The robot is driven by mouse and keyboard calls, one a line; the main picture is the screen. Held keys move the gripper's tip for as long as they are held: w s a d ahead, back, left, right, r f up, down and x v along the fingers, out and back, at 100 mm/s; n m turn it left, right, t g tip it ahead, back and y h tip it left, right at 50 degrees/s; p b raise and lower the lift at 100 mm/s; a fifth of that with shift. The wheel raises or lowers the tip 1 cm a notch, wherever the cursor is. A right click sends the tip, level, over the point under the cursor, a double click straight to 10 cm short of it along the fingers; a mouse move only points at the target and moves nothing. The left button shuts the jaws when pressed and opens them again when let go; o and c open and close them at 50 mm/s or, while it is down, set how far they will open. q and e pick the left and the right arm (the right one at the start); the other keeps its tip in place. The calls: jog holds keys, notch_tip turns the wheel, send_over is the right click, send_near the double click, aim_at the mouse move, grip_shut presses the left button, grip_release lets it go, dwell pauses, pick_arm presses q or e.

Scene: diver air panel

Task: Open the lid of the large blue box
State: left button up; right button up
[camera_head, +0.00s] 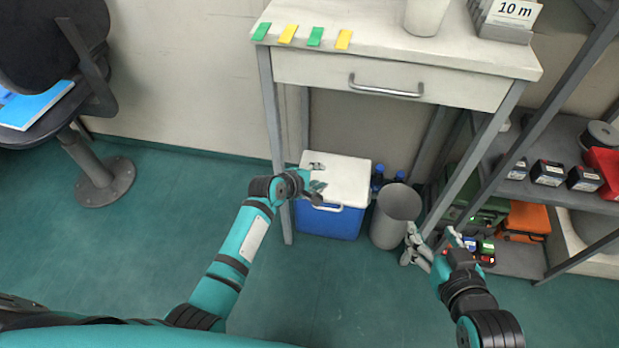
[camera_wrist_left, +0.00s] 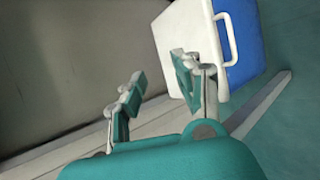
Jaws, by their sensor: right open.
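The large blue box (camera_head: 330,224) stands on the floor under the desk, with its white lid (camera_head: 347,176) shut. A white handle (camera_head: 327,208) is on its front. In the left wrist view the blue side (camera_wrist_left: 243,38) and white lid (camera_wrist_left: 187,28) are at the upper right. My left gripper (camera_head: 317,178) is open and empty at the box's left part, in front of the lid in the head view; I cannot tell whether it touches. Its two fingers (camera_wrist_left: 156,87) are apart in the wrist view. My right gripper (camera_head: 433,238) is open and empty, right of the bin.
A grey bin (camera_head: 393,215) stands right of the box, with blue-capped bottles (camera_head: 378,178) behind. The desk (camera_head: 390,85) with a drawer overhangs the box, and its left leg (camera_head: 272,135) is close to my left gripper. Shelves are at right. The floor in front is clear.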

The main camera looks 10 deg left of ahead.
pick_arm(q)
jog(key=shift+v, duration=2.25)
